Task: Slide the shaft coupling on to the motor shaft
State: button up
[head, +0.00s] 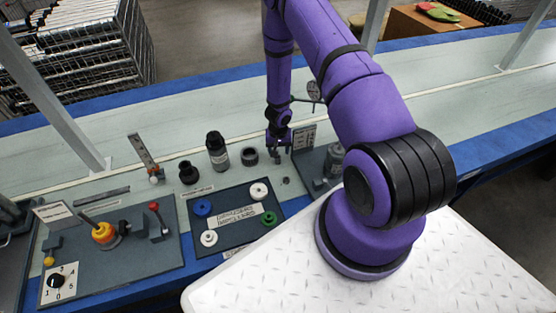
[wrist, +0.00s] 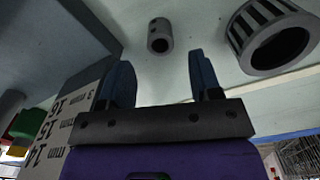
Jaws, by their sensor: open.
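The shaft coupling, a small grey cylinder with a dark bore and small side holes, sits on the pale bench top in the wrist view (wrist: 160,36). It also shows as a small grey piece in the head view (head: 285,181). My gripper (head: 278,143) is open and empty above the bench. In the wrist view its two dark fingers (wrist: 162,78) stand apart, with the coupling beyond the gap between their tips. The grey motor (head: 335,160) stands on a dark base plate to the right, partly hidden by my arm. I cannot make out its shaft.
A ribbed dark ring (head: 249,156) stands left of the coupling and shows in the wrist view (wrist: 270,38). A black bottle (head: 216,150) is further left. A millimetre-marked card (head: 304,137) is close to my gripper. A dark mat (head: 238,218) holds several coloured rings.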

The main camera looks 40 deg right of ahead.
jog(key=f, duration=0.2)
jog(key=shift+s+a+f, duration=0.3)
jog(key=shift+s+f, duration=0.05)
jog(key=shift+f, duration=0.75)
jog(key=c, duration=1)
jog(key=shift+c, duration=0.2)
jog(key=shift+w+r, duration=0.1)
jog(key=shift+r, duration=0.1)
